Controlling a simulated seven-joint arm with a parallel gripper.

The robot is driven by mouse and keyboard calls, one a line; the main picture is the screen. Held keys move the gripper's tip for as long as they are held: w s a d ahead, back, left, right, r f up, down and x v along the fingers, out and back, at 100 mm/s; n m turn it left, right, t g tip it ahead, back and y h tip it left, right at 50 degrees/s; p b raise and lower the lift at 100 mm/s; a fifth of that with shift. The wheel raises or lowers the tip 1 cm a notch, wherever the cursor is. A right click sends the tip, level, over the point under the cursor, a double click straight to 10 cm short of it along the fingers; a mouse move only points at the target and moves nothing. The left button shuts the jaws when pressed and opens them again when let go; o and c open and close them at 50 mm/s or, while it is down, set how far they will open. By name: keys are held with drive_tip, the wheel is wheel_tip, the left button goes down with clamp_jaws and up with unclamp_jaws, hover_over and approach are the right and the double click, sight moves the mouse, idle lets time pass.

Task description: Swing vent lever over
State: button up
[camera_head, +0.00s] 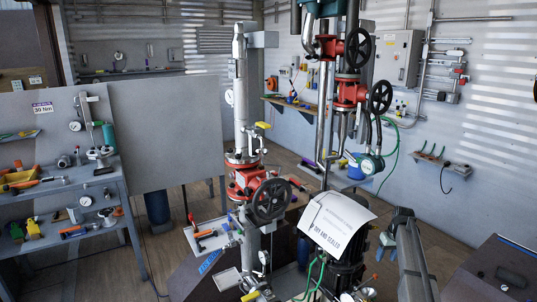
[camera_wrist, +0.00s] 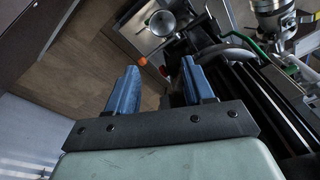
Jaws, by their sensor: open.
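My gripper (camera_wrist: 158,80) shows in the wrist view as two blue fingers standing wide apart with nothing between them. Beyond the fingers is an orange knob (camera_wrist: 143,60) on a thin rod, with a small red part (camera_wrist: 164,71) to its right. In the head view, a yellow lever handle (camera_head: 263,125) sticks out from the upright pipe, and another yellow handle (camera_head: 249,296) is low at the bottom edge. I cannot tell which of these is the vent lever.
A black handwheel (camera_head: 270,200) on a red valve sits below the upper yellow handle. Two more handwheels (camera_head: 359,48) (camera_head: 380,97) are at the right. A paper sheet (camera_head: 338,219) lies over a dark motor. A pressure gauge (camera_wrist: 160,23) is beyond my fingers. A workbench (camera_head: 60,185) stands left.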

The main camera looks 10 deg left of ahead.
drive_tip(key=w+r+t, duration=0.1)
drive_tip(key=w+r, duration=0.3)
drive_tip(key=r, duration=0.3)
drive_tip(key=w+r, duration=0.4)
drive_tip(key=r, duration=0.2)
wheel_tip(320, 180, up, 46)
drive_tip(key=n+y, duration=0.1)
drive_tip(key=n, duration=0.4)
hover_over(264, 124)
drive_tip(key=s+d, duration=0.2)
drive_tip(key=shift+x, duration=4.1)
drive_tip(key=shift+w+f, duration=0.1)
drive_tip(key=shift+w, duration=0.05)
drive_tip(key=shift+c, duration=0.5)
drive_tip(key=c, duration=0.7)
